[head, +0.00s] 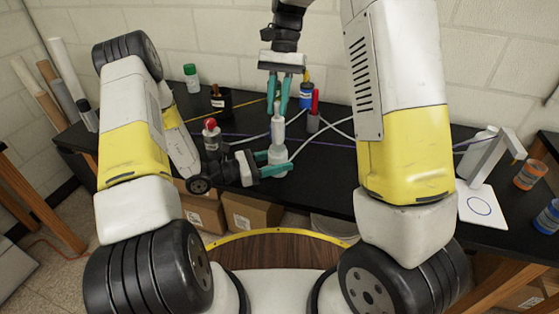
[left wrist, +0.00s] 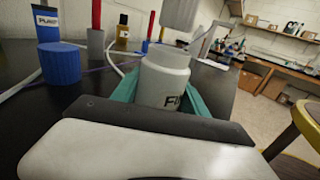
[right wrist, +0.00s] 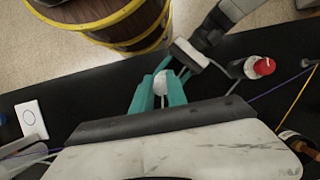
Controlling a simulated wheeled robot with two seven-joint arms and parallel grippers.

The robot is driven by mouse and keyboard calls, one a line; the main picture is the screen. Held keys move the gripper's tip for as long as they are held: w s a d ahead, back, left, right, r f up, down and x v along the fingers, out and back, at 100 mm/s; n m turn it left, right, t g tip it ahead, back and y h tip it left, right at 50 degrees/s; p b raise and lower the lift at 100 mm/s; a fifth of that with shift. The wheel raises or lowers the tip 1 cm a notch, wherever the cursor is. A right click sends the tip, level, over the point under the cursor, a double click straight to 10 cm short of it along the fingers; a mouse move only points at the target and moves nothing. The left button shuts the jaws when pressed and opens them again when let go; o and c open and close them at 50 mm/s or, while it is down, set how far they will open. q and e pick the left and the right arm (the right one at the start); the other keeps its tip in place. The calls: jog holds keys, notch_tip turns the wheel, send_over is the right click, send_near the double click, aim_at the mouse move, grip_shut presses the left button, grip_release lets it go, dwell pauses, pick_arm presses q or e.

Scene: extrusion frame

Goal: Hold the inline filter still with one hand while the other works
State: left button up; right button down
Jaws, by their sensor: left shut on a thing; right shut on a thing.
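The inline filter (head: 279,156) is a white, upright cylinder with dark lettering, partly cut off, in the left wrist view (left wrist: 165,82). My left gripper (head: 276,170) is shut around its body from the left, near the table's front edge. My right gripper (head: 279,107) points down above it and is shut on a narrower white cylindrical piece (head: 278,130). That piece also shows above the filter in the left wrist view (left wrist: 180,12) and between the teal fingers in the right wrist view (right wrist: 161,82).
A red-capped bottle (head: 211,135) stands left of the filter. A red-handled tool in a grey holder (head: 314,122) and a blue bottle (head: 306,96) stand behind right. Pale tubes cross the black table. A white card with a circle (head: 481,206) and jars (head: 530,176) are at right.

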aim_at(278, 118)
jog(key=shift+f, duration=2.15)
jog(key=c, duration=1.2)
grip_release()
jog(key=shift+c, duration=0.2)
jog(key=shift+r, duration=0.1)
jog(key=v, duration=1.1)
jog(key=shift+r, duration=0.4)
jog(key=shift+w, duration=0.15)
pick_arm(q)
jog(key=o, duration=1.6)
jog(key=shift+c, duration=0.2)
